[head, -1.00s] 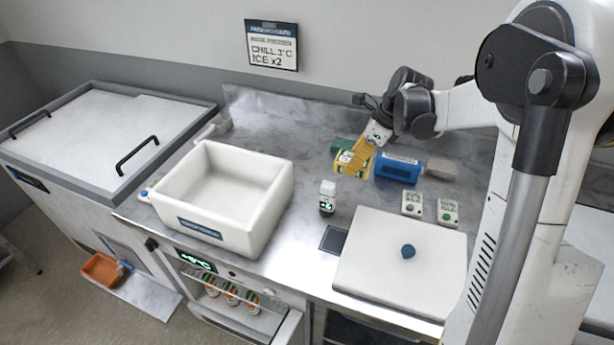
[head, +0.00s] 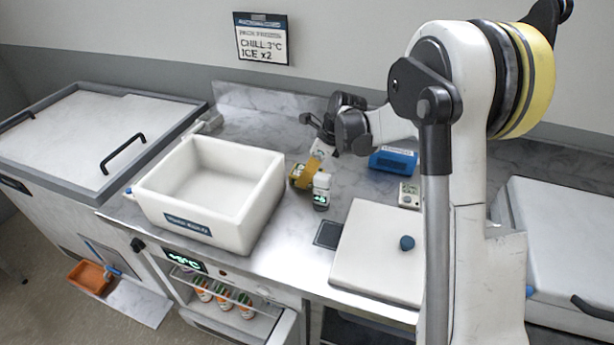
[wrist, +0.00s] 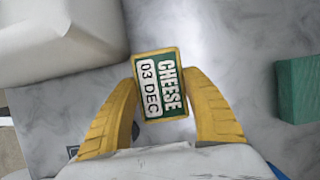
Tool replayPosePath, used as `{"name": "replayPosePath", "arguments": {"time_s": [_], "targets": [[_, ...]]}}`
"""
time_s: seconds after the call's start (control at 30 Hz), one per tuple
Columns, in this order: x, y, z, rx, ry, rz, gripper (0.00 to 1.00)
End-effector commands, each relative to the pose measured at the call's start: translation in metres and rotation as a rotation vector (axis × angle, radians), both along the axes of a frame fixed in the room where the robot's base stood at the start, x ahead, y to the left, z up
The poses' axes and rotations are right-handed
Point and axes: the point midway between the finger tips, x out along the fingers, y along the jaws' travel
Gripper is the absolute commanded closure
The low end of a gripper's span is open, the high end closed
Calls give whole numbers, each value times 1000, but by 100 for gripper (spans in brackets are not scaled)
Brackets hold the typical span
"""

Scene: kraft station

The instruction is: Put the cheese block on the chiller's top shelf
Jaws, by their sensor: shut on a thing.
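The cheese block (wrist: 160,85), with a green and white CHEESE label and yellow edges, is held between the yellow fingers of my gripper (wrist: 161,80). In the head view my gripper (head: 312,170) is over the counter, right of the white bin and behind a small bottle. The cheese block (head: 297,173) shows partly there. I cannot tell how high it is above the counter. The chiller (head: 187,262) is under the counter at the front, with a lit display. Several orange-and-white jars (head: 222,299) stand inside it behind a rail. Its upper shelf is largely hidden.
A white bin (head: 263,205) stands left of my gripper. The small bottle (head: 321,192), a blue pack (head: 393,159) and a white lid with a knob (head: 375,270) are nearby. A green block (wrist: 298,90) lies to the right in the wrist view.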

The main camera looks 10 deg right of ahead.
Motion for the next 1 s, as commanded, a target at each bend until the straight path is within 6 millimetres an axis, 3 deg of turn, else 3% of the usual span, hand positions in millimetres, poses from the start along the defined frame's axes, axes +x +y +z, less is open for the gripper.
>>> {"name": "replayPosePath", "arguments": {"time_s": [0.27, 0.3, 0.67, 0.77, 1.0], "targets": [[0, 0, -2, 0, 0, 0, 83], [0, 0, -2, 0, 0, 0, 35], [0, 0, 4, 0, 0, 0, 35], [-3, -5, 16, 0, 0, -1, 35], [-15, -22, 67, 0, 0, -2, 35]]}}
